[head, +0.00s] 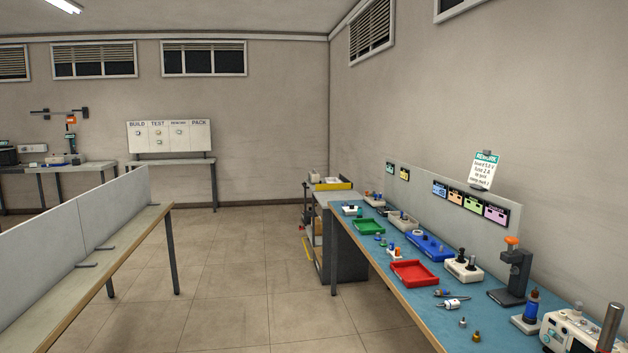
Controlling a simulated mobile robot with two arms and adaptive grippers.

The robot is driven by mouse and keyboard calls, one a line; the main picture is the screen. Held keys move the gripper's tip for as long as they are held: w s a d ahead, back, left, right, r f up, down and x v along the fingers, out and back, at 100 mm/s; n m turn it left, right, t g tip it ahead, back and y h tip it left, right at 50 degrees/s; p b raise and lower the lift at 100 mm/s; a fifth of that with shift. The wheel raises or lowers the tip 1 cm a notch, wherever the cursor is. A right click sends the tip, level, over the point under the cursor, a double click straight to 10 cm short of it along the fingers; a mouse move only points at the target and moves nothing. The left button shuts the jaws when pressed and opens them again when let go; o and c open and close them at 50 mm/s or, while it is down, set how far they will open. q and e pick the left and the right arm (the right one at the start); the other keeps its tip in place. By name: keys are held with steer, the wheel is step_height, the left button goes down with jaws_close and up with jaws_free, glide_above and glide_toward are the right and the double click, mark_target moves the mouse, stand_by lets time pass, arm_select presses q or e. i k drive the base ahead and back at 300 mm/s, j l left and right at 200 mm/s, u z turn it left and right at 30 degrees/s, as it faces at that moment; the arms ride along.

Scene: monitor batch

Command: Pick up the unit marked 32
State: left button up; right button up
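No unit with a readable number 32 shows; any marks on the units are too small to read. A blue workbench (390,281) runs along the right wall with several small devices on it. A white base with black knobs (464,268) stands near its middle. A small white and blue part (452,303) lies nearer, below the red tray. A white instrument with knobs (572,334) sits at the near right, cut by the frame edge. Neither of my grippers is in view.
The bench holds a red tray (414,273), a green tray (368,227), a blue tray (430,247) and a dark press stand (512,278). A REWORK sign (484,170) stands behind. A partitioned table (110,245) is at left. Tiled floor (240,270) between is clear.

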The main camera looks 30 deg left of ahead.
mark_target(314, 178)
steer(key=i+j+u, duration=0.6)
steer(key=i, duration=0.4)
steer(key=i+j+u, duration=0.3)
steer(key=i, duration=0.25)
steer(key=i+u, duration=0.25)
steer(key=i, duration=4)
